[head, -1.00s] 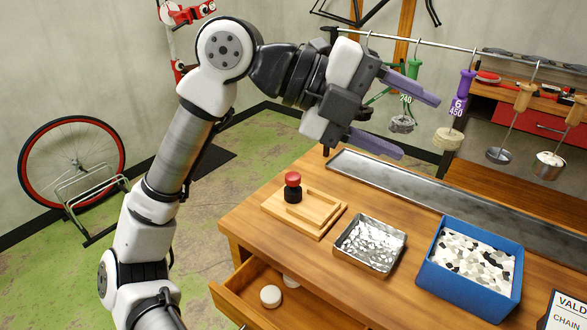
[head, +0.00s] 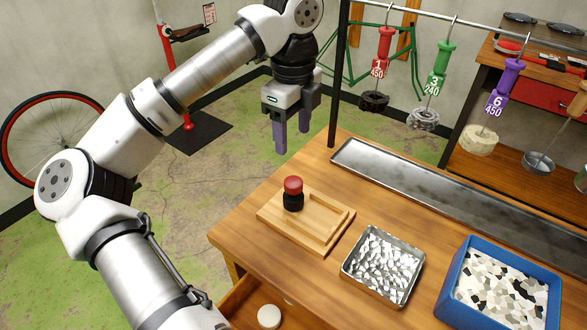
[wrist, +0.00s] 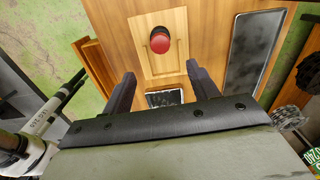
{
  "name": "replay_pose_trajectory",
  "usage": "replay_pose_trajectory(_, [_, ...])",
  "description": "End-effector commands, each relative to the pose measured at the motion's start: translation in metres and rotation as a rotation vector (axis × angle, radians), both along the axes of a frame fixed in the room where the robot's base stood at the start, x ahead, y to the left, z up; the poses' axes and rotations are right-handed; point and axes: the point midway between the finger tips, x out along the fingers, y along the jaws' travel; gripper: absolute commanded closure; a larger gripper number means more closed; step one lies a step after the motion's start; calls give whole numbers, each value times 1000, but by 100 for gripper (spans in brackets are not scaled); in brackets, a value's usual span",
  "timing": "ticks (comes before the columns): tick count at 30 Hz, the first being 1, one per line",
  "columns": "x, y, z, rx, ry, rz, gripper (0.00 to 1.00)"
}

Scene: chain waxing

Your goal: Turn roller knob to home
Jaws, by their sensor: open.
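The roller knob (head: 293,194) has a red cap on a black body. It stands upright at the left part of the wooden tray (head: 322,247) on the bench. In the wrist view the red knob (wrist: 160,41) sits beyond the fingertips, near the top middle. My gripper (head: 292,142) points down with its two purple-grey fingers apart and nothing between them. It hangs above and behind the knob in the head view, not touching it. The wrist view also shows my open gripper (wrist: 160,82). Any mark for the home position is too small to tell.
A metal tray of pale flakes (head: 383,265) and a blue bin (head: 445,290) stand right of the wooden tray. A long metal drip tray (head: 440,190) runs along the back. Tagged hangers, such as a red one (head: 385,50), hang from a rail. An open drawer (head: 240,298) juts out in front.

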Motion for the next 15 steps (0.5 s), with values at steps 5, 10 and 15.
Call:
replay_pose_trajectory(5, [-1,-1,-34,-4,4,-3,41])
replay_pose_trajectory(10, [-1,-1,-69,-6,4,-3,41])
replay_pose_trajectory(15, [-1,-1,-98,-6,2,-2,41])
